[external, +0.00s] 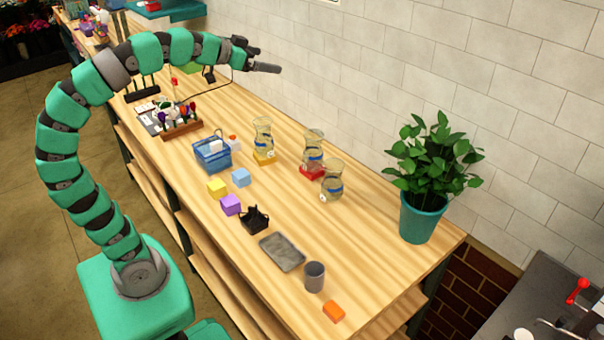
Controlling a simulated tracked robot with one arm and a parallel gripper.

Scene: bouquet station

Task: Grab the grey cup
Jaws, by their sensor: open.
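The grey cup (314,277) stands upright near the front right end of the wooden counter. It is right of a flat grey tray (282,252) and left of an orange block (333,311). My gripper (266,68) is open and empty, raised high above the back part of the counter near the wall. It is far from the cup, up and to the left of it in the picture. Nothing hides the cup.
A black basket (255,219), purple block (231,204) and yellow block (217,187) line the front side. A blue basket (212,154) stands farther back. Glass vases (332,182) stand near the wall. A potted plant (418,216) is at the right. Bare wood lies between cup and plant.

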